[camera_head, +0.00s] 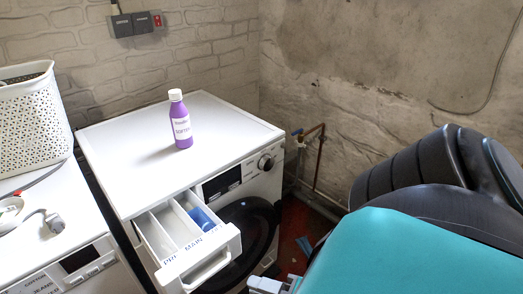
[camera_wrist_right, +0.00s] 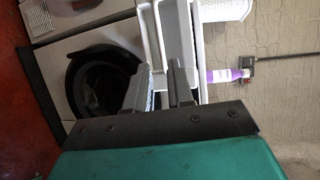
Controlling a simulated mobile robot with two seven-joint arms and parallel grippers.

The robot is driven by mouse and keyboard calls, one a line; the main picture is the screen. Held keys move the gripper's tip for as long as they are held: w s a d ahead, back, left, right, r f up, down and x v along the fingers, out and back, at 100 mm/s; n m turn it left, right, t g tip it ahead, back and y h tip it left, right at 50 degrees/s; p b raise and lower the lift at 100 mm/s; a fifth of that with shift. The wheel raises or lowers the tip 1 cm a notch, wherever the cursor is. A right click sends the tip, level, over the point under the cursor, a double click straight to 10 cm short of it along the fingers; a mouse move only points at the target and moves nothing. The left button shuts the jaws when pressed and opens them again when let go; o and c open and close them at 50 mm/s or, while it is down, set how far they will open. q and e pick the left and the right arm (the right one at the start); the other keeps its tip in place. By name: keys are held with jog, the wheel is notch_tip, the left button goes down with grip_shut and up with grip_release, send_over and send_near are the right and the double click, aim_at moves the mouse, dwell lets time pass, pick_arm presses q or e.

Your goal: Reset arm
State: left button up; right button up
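My right arm fills the lower right of the head view. The tip of my right gripper (camera_head: 272,284) shows at the bottom edge, in front of the washing machine (camera_head: 130,160) and right of its drawer. In the right wrist view the right gripper (camera_wrist_right: 163,82) has its two fingers apart with nothing between them. The washing machine's detergent drawer (camera_head: 208,262) is pulled out, with a blue insert (camera_head: 203,219) in one compartment. A purple bottle with a white cap (camera_head: 182,128) stands upright on the machine's top. My left gripper is not in view.
A second white appliance (camera_head: 75,255) stands at the left, with a white perforated basket (camera_head: 35,125) and a grey plug (camera_head: 54,222) on it. Most of the machine's top is clear.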

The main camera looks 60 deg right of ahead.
dwell(0.4)
jog(key=w+a+f+n+g, duration=0.2)
jog(key=w+a+n, duration=0.2)
jog(key=n, duration=0.5)
jog(key=w+a+f+n+g, duration=0.2)
jog(key=w+a+n, duration=0.2)
jog(key=a+n, duration=0.3)
jog(key=n, duration=0.3)
jog(key=shift+w+a+f+n+g, duration=0.15)
jog(key=shift+w+f+n+g, duration=0.15)
jog(key=shift+f+g, duration=0.1)
